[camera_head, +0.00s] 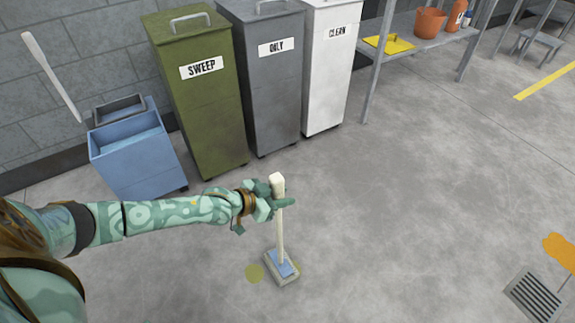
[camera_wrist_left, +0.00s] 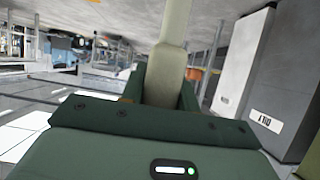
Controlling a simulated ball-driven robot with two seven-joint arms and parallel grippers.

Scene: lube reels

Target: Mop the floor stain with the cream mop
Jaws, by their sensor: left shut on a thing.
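The cream mop (camera_head: 280,222) stands nearly upright in the head view, its cream handle in my left gripper (camera_head: 277,201). Its head, with a blue plate and a pale pad, is at the floor; whether it touches cannot be told for sure. My left gripper is shut on the handle near its top. In the left wrist view the cream handle (camera_wrist_left: 173,35) rises from between the green fingers. My right gripper is not in view.
A blue mop bucket (camera_head: 135,155), a green SWEEP bin (camera_head: 195,110), a grey bin (camera_head: 272,90) and a white bin (camera_head: 328,75) line the wall. A shelf (camera_head: 430,38) stands at back right. An orange patch (camera_head: 560,250) and a floor drain (camera_head: 533,294) lie right. The middle floor is clear.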

